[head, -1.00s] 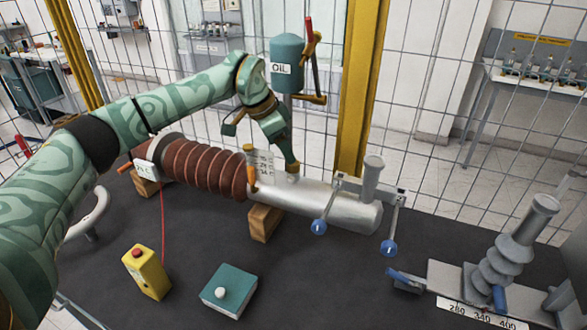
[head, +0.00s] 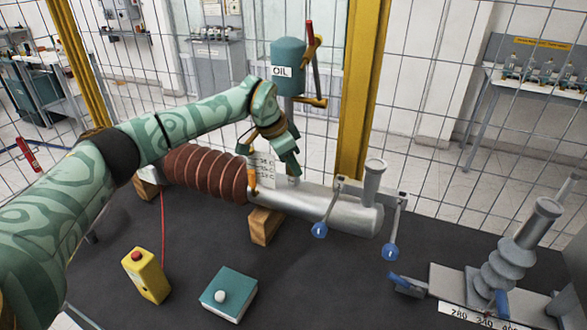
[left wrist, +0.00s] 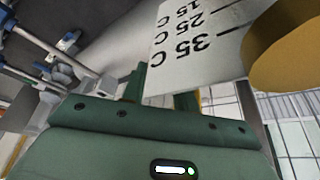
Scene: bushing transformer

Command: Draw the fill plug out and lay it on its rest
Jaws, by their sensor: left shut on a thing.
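The silver horizontal tank (head: 330,208) lies on the dark table, joined at its left to a brown ribbed insulator (head: 205,172). My left gripper (head: 294,174) points down at the top of the tank, just right of a white card with temperature marks (head: 262,170). It is shut on a small grey piece at the tank top, which I take for the fill plug (head: 293,181); the fingers hide most of it. In the left wrist view the card (left wrist: 205,40) is close beside the green fingers (left wrist: 160,90), and the plug is hidden. I cannot make out the plug's rest. My right gripper is not in view.
An orange upright piece (head: 252,176) stands left of the card. A teal oil tank (head: 288,68) stands behind, by the mesh fence. Blue-knobbed clamps (head: 319,230) hang at the tank's right end. A yellow box (head: 147,275) and teal box (head: 228,294) stand in front.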

